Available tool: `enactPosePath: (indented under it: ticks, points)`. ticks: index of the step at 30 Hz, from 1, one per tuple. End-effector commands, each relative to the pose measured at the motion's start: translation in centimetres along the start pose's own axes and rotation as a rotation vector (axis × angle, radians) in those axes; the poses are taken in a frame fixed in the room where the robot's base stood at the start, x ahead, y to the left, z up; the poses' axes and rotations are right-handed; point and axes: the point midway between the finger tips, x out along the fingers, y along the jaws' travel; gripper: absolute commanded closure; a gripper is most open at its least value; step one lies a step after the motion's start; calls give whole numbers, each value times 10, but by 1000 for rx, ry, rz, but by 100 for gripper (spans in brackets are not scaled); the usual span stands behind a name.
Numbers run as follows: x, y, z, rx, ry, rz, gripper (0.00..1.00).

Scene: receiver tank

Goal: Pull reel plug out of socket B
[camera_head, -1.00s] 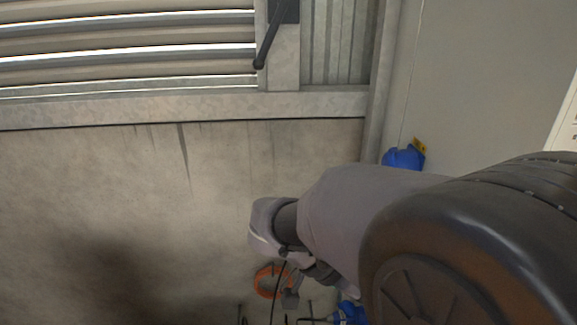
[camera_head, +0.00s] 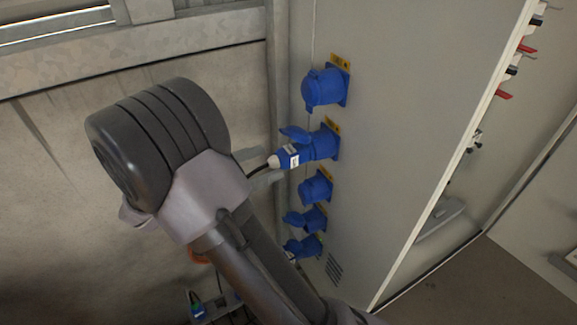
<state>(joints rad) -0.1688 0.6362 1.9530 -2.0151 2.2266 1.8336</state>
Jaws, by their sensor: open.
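A blue plug (camera_head: 287,157) with a white label and a dark cable sits in the second blue socket (camera_head: 325,145) from the top, whose lid is raised. The socket letters are too small to read, so I cannot tell which is B. My gripper (camera_head: 268,167) is mostly hidden behind my arm; grey finger parts show above and below the cable end of the plug. It is open; I cannot tell whether it touches the plug. A sliver of an orange reel (camera_head: 199,257) shows behind my arm at lower left.
More blue sockets line the grey cabinet side: one above (camera_head: 325,88) and several below (camera_head: 316,187). The cabinet's front edge (camera_head: 455,160) and red and black handles are at right. A rack with connectors (camera_head: 197,308) is at lower left.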

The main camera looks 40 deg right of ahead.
Motion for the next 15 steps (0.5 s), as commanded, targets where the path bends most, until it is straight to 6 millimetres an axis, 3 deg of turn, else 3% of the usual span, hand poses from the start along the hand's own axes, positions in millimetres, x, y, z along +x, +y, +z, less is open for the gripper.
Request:
enactPosePath:
  ticks: [2,15]
  points:
    - [0,0,10,0,0,0,29]
    - [7,0,7,-1,0,2,29]
